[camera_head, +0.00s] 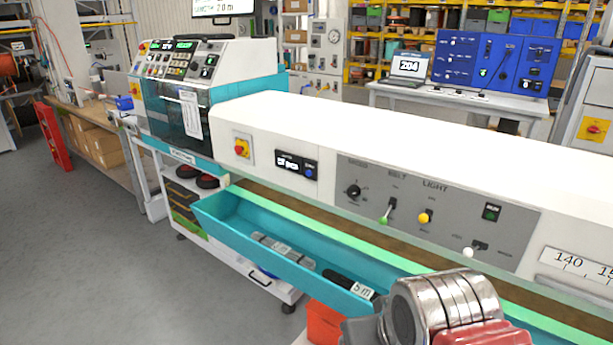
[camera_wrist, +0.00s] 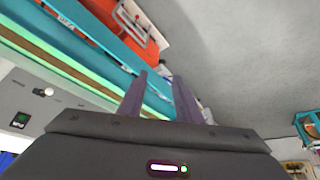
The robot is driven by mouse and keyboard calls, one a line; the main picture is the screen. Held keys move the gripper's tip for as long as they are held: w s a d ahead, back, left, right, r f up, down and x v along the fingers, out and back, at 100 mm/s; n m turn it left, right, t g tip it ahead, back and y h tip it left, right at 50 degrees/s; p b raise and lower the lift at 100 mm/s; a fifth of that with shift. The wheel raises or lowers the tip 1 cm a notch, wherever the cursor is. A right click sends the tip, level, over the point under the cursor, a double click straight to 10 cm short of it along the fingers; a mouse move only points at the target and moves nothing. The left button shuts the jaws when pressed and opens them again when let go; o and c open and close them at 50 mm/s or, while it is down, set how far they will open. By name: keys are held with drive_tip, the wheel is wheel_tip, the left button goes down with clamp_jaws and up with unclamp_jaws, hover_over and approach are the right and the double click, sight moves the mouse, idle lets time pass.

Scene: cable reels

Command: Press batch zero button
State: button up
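A small black display unit (camera_head: 297,164) with a lit readout is set in the white machine housing, with a blue button (camera_head: 310,172) at its right end. A sloped control console (camera_head: 182,60) with several displays and buttons stands farther back on the left. I cannot read which button is labelled batch zero. My gripper (camera_wrist: 160,76) shows in the wrist view, its two dark fingers apart with nothing between them. It points past the teal trough toward the floor, away from the display unit. The gripper itself is not visible in the head view; only my arm shows at the lower right.
A grey panel (camera_head: 430,215) with knobs and switches lies right of the display unit. A red emergency button (camera_head: 240,148) sits on its left. The teal trough (camera_head: 235,221) runs along the machine's front. An orange bin (camera_wrist: 150,45) is below. The floor at left is open.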

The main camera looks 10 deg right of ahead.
clamp_jaws()
idle(1.2)
